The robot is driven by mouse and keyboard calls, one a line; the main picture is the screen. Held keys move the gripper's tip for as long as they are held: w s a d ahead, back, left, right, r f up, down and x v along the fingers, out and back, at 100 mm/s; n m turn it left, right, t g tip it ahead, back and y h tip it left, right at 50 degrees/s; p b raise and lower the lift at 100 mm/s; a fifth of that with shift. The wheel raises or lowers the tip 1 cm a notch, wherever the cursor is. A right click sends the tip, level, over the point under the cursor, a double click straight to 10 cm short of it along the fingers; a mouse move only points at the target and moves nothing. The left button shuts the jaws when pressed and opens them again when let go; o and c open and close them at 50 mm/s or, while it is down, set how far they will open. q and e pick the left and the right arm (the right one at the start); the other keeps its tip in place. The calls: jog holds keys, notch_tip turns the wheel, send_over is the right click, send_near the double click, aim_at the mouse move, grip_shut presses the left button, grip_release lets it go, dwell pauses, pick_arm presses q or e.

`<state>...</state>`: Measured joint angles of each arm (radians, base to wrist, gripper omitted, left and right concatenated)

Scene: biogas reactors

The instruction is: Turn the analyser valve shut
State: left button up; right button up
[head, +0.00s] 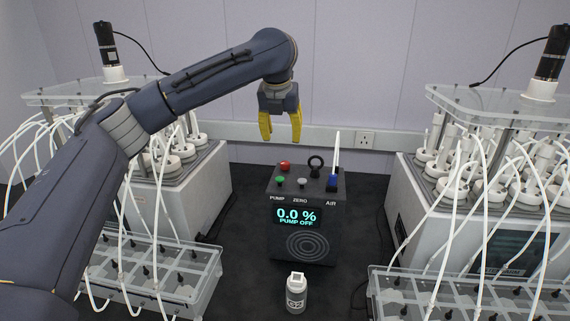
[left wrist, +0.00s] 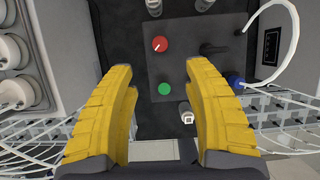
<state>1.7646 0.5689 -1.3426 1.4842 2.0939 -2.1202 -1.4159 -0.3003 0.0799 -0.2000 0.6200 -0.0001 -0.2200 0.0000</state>
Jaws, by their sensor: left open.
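The dark analyser box (head: 335,240) stands in the middle of the bench and reads "0.0 %" and "PUMP OFF". A red round knob (head: 285,165) sits on its top at the back left. In the left wrist view the red knob (left wrist: 160,44) shows a white pointer line slanting across it. I cannot tell for certain that this knob is the valve. My left gripper (head: 281,138) hangs fingers down above the back left of the box, open and empty, apart from the knob. In the left wrist view the knob shows between the yellow fingers.
A white bottle (head: 296,295) stands in front. Reactor units with tubes flank both sides.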

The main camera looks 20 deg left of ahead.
aim_at(285, 162)
pick_arm(q)
jog(key=x, duration=1.3)
grip_shut()
